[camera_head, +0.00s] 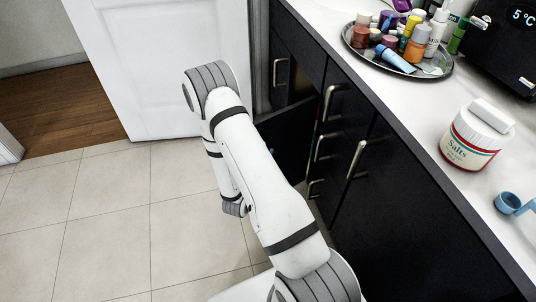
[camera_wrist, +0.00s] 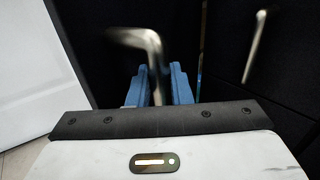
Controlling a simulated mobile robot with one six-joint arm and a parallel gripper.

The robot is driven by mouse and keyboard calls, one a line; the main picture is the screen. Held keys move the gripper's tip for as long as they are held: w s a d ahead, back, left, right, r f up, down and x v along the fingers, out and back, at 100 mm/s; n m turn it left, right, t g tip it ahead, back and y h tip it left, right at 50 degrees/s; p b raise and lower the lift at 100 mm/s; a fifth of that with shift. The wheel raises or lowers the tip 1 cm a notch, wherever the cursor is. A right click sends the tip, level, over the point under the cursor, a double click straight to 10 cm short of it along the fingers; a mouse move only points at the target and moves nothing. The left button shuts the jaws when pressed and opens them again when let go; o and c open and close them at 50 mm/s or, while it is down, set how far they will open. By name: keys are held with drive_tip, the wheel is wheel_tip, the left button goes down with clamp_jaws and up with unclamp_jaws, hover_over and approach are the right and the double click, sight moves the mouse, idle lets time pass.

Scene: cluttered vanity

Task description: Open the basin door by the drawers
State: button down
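The dark basin door (camera_head: 292,140) stands partly open, swung out from the vanity beside the drawers. Its metal handle (camera_wrist: 140,38) is blurred in the wrist view. My gripper's blue fingers (camera_wrist: 159,88) stand on either side of the handle's bar and look shut on it. In the head view my arm hides most of the gripper; only a bit of blue (camera_head: 271,152) shows against the door. The drawers (camera_head: 333,122) with metal handles are shut, to the right of the open door.
Another dark door with a long handle (camera_head: 356,160) is shut nearer the camera. A white room door (camera_head: 165,60) stands left of the basin door. A tray (camera_head: 350,42) of bottles and a salts jar (camera_head: 472,138) sit on the counter. The tiled floor (camera_head: 110,220) is clear.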

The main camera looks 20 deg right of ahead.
drive_tip(key=c, duration=1.6)
unclamp_jaws()
drive_tip(key=shift+d+r, duration=0.1)
drive_tip(key=shift+d, duration=0.2)
drive_tip(key=shift+o, duration=1.2)
drive_tip(key=shift+a, duration=0.1)
drive_tip(key=p+v, duration=0.1)
drive_tip(key=v, duration=0.6)
drive_tip(key=shift+s+a, duration=0.2)
drive_tip(key=shift+a, duration=0.15)
